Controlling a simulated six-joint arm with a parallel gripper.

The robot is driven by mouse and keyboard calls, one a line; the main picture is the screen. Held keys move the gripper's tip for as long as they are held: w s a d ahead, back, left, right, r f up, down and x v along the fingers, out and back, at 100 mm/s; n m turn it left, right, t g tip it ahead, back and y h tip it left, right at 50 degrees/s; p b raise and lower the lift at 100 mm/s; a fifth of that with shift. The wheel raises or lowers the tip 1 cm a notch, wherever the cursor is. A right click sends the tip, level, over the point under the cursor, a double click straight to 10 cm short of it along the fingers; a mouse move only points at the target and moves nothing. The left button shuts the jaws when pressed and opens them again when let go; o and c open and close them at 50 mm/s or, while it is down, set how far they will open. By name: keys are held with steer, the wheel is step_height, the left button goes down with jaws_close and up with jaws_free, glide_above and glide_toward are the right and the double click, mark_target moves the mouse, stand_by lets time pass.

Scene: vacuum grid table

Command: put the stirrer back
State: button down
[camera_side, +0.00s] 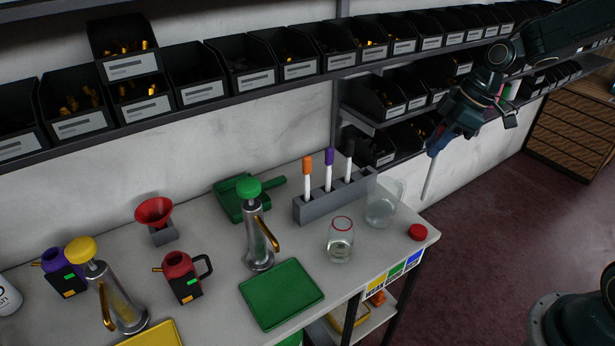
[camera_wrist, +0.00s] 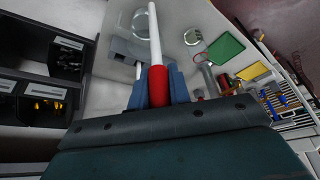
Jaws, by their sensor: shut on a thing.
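My gripper (camera_side: 433,148) is shut on a stirrer with a white rod (camera_side: 428,180), held in the air to the right of the table, rod pointing down. In the wrist view its handle is red (camera_wrist: 158,84) and sits between the blue fingers; the white rod (camera_wrist: 154,35) extends away. A grey rack (camera_side: 325,203) on the table holds three upright stirrers: orange (camera_side: 307,165), purple (camera_side: 328,159) and black (camera_side: 348,150).
A jar with a red rim (camera_side: 340,242) and a red cap (camera_side: 417,232) stand near the table's right end. A green-topped pump bottle (camera_side: 258,235) and green tray (camera_side: 281,295) are further left. Shelves of black bins (camera_side: 372,97) line the wall behind.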

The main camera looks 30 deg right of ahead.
steer(key=shift+w, duration=0.15)
steer(key=w, duration=1.9)
step_height(320, 180, down, 12)
steer(key=shift+w+r, duration=0.25)
steer(key=shift+w, duration=0.15)
stand_by(0.4)
steer(key=shift+f, duration=0.2)
steer(key=c, duration=1.3)
jaws_free()
steer(key=shift+r, duration=0.15)
